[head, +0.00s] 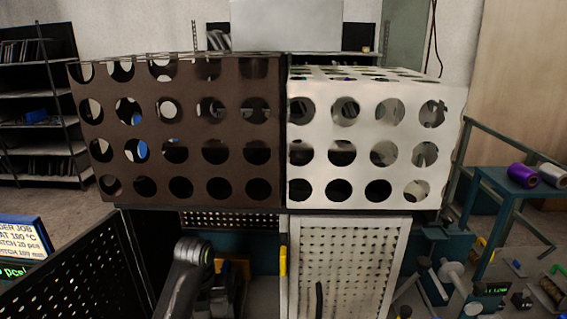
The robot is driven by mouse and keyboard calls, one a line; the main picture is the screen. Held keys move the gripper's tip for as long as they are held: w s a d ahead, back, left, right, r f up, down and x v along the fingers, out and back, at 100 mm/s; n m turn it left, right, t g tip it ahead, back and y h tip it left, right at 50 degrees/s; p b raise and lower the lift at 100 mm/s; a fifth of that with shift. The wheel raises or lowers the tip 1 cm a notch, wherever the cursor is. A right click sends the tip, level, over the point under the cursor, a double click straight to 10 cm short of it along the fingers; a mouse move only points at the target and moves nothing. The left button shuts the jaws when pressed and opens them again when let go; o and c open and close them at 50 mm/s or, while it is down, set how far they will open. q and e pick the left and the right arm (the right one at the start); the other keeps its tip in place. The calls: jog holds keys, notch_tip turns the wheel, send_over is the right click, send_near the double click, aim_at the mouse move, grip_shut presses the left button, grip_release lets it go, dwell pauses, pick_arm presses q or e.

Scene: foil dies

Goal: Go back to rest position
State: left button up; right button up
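A dark jointed arm link with a green ring shows at the bottom, left of centre, in front of a recess under the brown perforated box (180,128). It looks like part of my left arm. Its gripper cannot be made out; dark shapes beside the link are too unclear to tell. My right gripper is not in view. No held object can be seen.
A white perforated box (375,140) stands right of the brown one. Below it is a white perforated panel (345,265); a black perforated panel (75,275) stands at lower left. A teal stand (510,187) with purple roll (522,175) is at right. Dark shelves (40,110) are at left.

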pick_arm(q)
jog(key=s+a+f+n+t, duration=0.1)
jog(key=s+a+f+n, duration=0.35)
jog(key=s+n, duration=0.4)
jog(key=s+a+f+n+t, duration=0.1)
jog(key=s+a+f+n, duration=0.3)
jog(key=s+n, duration=0.45)
jog(key=s+a+r+n+t+y, duration=0.1)
jog(key=s+a+r+n+y, duration=0.15)
jog(key=s+n, duration=1.5)
notch_tip(320, 180, down, 32)
jog(key=s+a+h+b, duration=0.1)
jog(key=a+b, duration=0.1)
jog(key=b, duration=0.5)
jog(key=s+f+g+b, duration=0.1)
jog(key=s+f+b, duration=0.1)
jog(key=s+f, duration=0.5)
jog(key=s+d+f+g+b, duration=0.1)
jog(key=s+f+b, duration=0.1)
jog(key=s+f, duration=0.5)
notch_tip(320, 180, down, 5)
jog(key=shift+s+f+b, duration=0.15)
jog(key=shift+s+b, duration=0.05)
jog(key=shift+b, duration=0.2)
jog(key=shift+s+h, duration=0.2)
jog(key=shift+h, duration=0.05)
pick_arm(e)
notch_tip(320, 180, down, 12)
